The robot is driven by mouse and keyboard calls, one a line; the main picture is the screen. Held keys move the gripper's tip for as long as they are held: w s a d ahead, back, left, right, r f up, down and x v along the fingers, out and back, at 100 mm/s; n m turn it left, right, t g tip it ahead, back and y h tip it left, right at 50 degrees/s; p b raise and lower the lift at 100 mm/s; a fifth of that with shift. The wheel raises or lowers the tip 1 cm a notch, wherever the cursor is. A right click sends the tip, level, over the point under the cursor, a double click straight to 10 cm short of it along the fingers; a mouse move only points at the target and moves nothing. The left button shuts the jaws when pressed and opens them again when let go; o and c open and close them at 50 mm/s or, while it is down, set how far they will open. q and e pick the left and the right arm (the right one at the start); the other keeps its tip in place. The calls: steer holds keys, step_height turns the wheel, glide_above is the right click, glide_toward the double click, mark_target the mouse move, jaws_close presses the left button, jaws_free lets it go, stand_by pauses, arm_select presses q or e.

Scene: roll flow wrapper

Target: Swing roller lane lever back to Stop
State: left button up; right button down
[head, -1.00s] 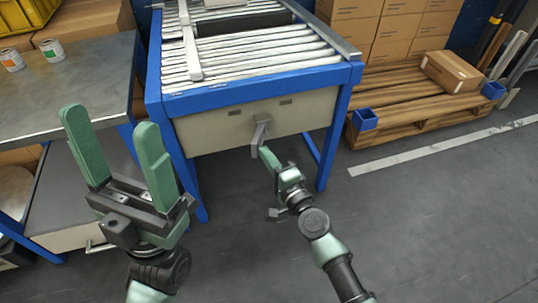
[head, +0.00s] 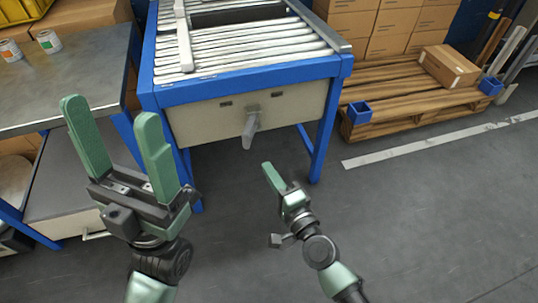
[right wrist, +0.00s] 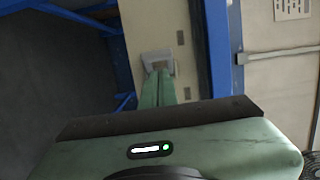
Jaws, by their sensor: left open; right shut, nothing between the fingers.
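The roller lane (head: 245,48) has a blue frame and a beige front panel (head: 205,118). Its grey lever (head: 251,130) sits in the middle of that panel, hanging down and slightly tilted, with its lower end to the left. My right gripper (head: 269,170) is shut and empty, below and to the right of the lever and apart from it in the head view. In the right wrist view the shut green fingers (right wrist: 158,86) point at the grey lever (right wrist: 157,58) and partly cover it. My left gripper (head: 112,120) is open and empty, left of the lane. No Stop marking is readable.
A metal workbench (head: 75,85) with two small cans stands at the left. A wooden pallet (head: 395,90) with cardboard boxes (head: 448,66) and blue corner blocks is at the right. Blue lane legs (head: 320,135) flank the panel. The floor in front is clear.

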steer(key=shift+s+d, duration=0.1)
steer(key=shift+s, duration=1.05)
